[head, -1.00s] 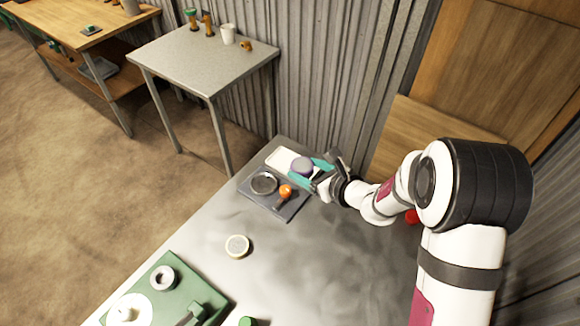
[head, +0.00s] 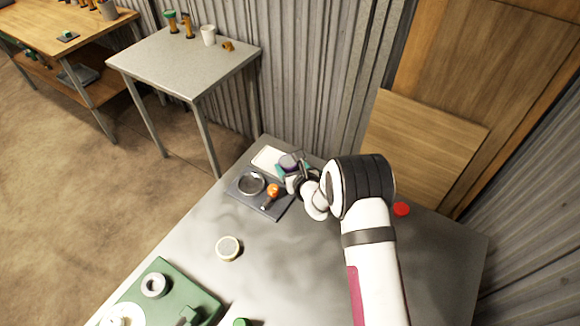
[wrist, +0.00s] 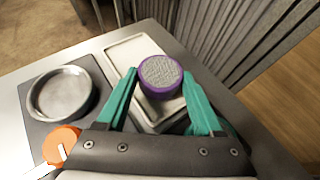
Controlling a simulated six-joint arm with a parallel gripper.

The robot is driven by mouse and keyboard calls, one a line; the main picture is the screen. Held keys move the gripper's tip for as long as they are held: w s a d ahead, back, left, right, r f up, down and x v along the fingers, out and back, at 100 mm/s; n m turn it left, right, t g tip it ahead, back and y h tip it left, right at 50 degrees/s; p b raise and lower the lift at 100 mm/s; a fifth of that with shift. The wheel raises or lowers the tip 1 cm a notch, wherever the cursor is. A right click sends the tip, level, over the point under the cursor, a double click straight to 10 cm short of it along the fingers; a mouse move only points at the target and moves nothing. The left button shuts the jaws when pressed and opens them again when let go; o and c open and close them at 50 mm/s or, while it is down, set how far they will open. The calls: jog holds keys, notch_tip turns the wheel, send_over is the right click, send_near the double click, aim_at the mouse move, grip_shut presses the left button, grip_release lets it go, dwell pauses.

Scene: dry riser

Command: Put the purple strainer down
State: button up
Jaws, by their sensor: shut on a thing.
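The purple strainer (wrist: 160,75) is a short round piece with a purple rim and a grey mesh top. In the wrist view it sits between the two teal fingers of my gripper (wrist: 160,92), which is shut on it. It appears over the white tray (wrist: 122,52); I cannot tell whether it touches the tray. In the head view the strainer (head: 289,162) shows small and partly covered by my gripper (head: 291,169) at the tray's near right end.
A dark grey mat (head: 238,193) beside the white tray holds a round metal dish (head: 252,183) and an orange-knobbed tool (head: 273,190). A round cream-rimmed piece (head: 228,248) and a green board (head: 190,290) lie nearer. A red round thing (head: 401,209) is at right.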

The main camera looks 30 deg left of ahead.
jog(key=shift+f, duration=0.25)
jog(key=shift+f, duration=0.1)
jog(key=o, duration=1.1)
